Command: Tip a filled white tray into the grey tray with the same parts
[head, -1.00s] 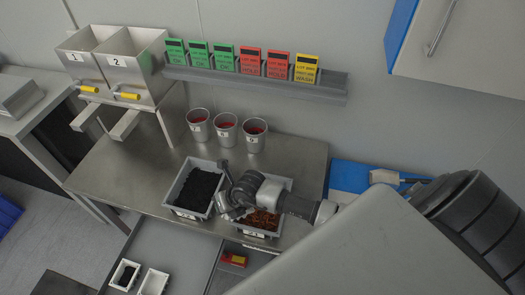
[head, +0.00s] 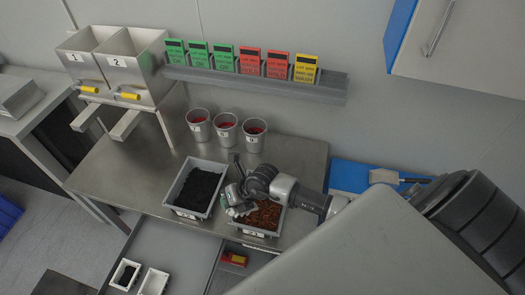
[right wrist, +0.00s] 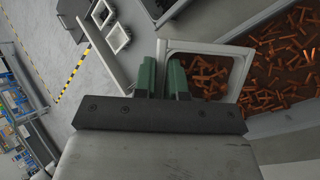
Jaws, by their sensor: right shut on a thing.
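My right gripper (head: 236,205) is over the left side of the grey tray with orange-brown parts (head: 245,230). In the right wrist view its green fingers (right wrist: 162,80) are shut on the wall of a small white tray (right wrist: 215,47). The white tray holds orange-brown parts like those in the grey tray beside it, which also shows in the right wrist view (right wrist: 290,122). In the head view the white tray is mostly hidden by the gripper. A second grey tray (head: 181,211) with black parts stands just to the left. My left gripper is not in view.
Two small white trays (head: 153,283) stand in the open drawer below; the left one holds dark parts. A red and yellow thing (head: 233,259) lies nearby. Three metal cups (head: 225,133) stand behind the grey trays. Two hoppers (head: 131,65) stand at the back left.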

